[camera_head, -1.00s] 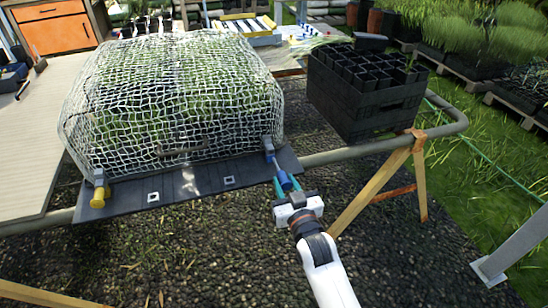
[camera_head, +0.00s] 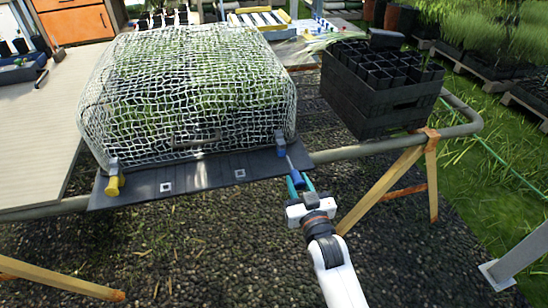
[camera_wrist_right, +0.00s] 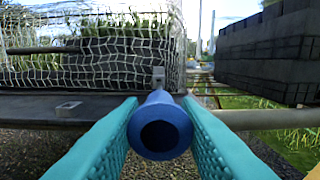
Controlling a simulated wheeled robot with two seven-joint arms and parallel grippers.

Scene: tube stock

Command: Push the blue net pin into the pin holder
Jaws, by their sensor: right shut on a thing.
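The blue net pin (camera_head: 297,179) is between the teal fingers of my right gripper (camera_head: 300,185), at the front right corner of the netted tray. In the right wrist view the pin's blue hollow end (camera_wrist_right: 160,127) faces the camera between the two fingers of the gripper (camera_wrist_right: 161,125), which is shut on it. A grey pin holder (camera_head: 280,143) stands at the tray's corner just beyond the pin. It also shows in the right wrist view (camera_wrist_right: 158,75) behind the pin; the blue handle hides how far the pin reaches in. My left gripper is not in view.
White netting (camera_head: 190,90) covers green plants on the dark tray (camera_head: 140,190). A yellow pin (camera_head: 115,184) sits at the tray's left corner. A black crate of pots (camera_head: 375,105) stands to the right, above the metal table rail (camera_head: 370,148).

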